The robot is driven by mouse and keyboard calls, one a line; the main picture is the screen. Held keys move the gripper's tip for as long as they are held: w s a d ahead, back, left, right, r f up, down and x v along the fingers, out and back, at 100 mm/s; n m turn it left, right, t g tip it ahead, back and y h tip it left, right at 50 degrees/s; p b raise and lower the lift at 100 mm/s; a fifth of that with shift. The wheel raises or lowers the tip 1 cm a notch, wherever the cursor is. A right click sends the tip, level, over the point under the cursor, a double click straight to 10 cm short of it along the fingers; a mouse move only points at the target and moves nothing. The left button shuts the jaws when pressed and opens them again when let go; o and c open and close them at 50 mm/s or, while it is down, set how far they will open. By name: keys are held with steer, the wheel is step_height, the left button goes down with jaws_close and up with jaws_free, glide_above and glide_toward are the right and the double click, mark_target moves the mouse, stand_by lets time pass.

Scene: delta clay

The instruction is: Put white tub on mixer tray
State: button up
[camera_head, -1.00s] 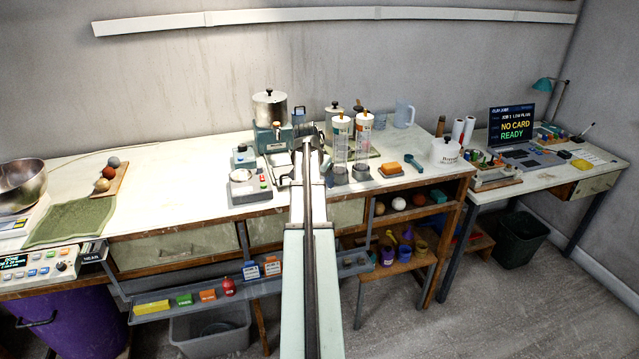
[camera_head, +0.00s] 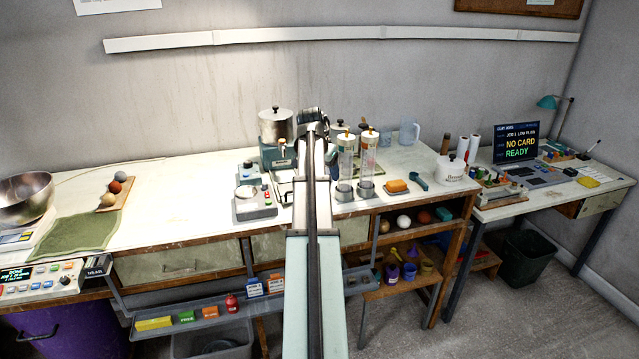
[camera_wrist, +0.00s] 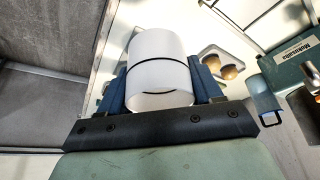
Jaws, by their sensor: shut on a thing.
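My gripper (camera_wrist: 160,82) is shut on the white tub (camera_wrist: 156,58), a plain white cylinder with a thin dark line around it. Its dark blue fingers press on both sides of the tub. In the head view my gripper (camera_head: 313,122) is raised above the back of the bench, and my arm hides the tub there. The teal mixer (camera_head: 277,157) with a lidded metal pot (camera_head: 275,125) stands just left of my gripper. A teal labelled machine body (camera_wrist: 290,72) shows at the right of the wrist view. I cannot make out the mixer tray clearly.
Two clear cylinders (camera_head: 345,160) stand close right of my arm. The bench top (camera_head: 185,190) is clear between the green mat (camera_head: 70,232) and the control box.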

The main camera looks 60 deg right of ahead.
steer(key=shift+w+d+r+m, duration=0.5)
steer(key=shift+w+d+r, duration=0.4)
steer(key=shift+w, duration=6.1)
steer(key=shift+a+f, duration=0.15)
steer(key=shift+f, duration=4.5)
steer(key=shift+f, duration=0.15)
steer(key=o, duration=1)
steer(key=v, duration=1.2)
steer(key=shift+w, duration=0.15)
